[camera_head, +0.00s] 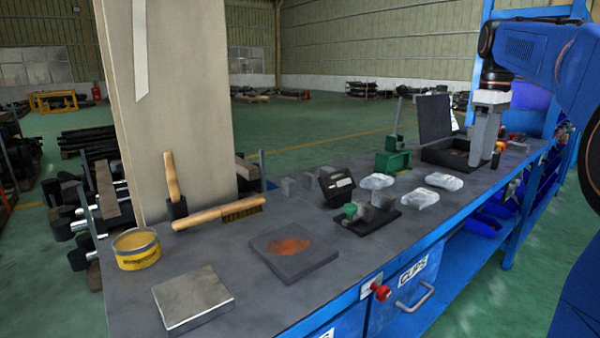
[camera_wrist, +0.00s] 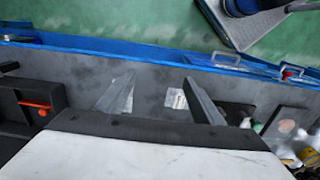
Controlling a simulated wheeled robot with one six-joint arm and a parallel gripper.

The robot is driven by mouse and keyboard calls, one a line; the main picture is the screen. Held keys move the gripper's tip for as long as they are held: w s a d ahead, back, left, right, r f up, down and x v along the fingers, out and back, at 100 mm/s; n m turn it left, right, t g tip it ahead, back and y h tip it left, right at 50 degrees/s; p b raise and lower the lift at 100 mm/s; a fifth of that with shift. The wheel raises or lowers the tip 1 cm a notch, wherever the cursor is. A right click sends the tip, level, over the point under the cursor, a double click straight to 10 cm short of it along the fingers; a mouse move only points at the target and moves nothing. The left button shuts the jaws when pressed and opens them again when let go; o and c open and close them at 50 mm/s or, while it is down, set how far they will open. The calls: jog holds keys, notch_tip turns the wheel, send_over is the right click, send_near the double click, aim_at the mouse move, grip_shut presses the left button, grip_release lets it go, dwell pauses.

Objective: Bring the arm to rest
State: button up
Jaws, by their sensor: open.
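My gripper (camera_head: 482,146) hangs down from my blue arm at the far right end of the bench, in front of the open black case. In the wrist view, my gripper (camera_wrist: 158,92) shows its two grey fingers apart over the grey bench top, with nothing held between them. A small pale packet (camera_wrist: 175,98) shows beyond and between the fingers. Whether the fingertips touch anything is hard to tell in the head view.
On the workbench (camera_head: 240,320) stand an open black case (camera_head: 437,120), a green lever tool (camera_head: 392,155), white packets (camera_head: 420,198), a dark pad (camera_head: 293,250), a metal block (camera_head: 192,298), a yellow tin (camera_head: 136,248), a brush (camera_head: 220,212) and a hammer (camera_head: 173,185). A beige pillar (camera_head: 175,90) rises behind.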

jog(key=s+a+f+m+t, duration=0.1)
jog(key=s+a+f+m, duration=0.1)
jog(key=s+a+f, duration=0.5)
jog(key=s+a+f+m+t, duration=0.2)
jog(key=s+a+f, duration=0.2)
jog(key=s, duration=0.5)
jog(key=s+a+f+m+t, duration=0.1)
jog(key=s+a+f, duration=0.1)
jog(key=s+f, duration=0.5)
jog(key=s+a+f+m, duration=0.2)
jog(key=s+f, duration=0.5)
jog(key=f, duration=0.3)
jog(key=shift+s+a+f+m+t, duration=0.3)
jog(key=shift+a+t, duration=0.1)
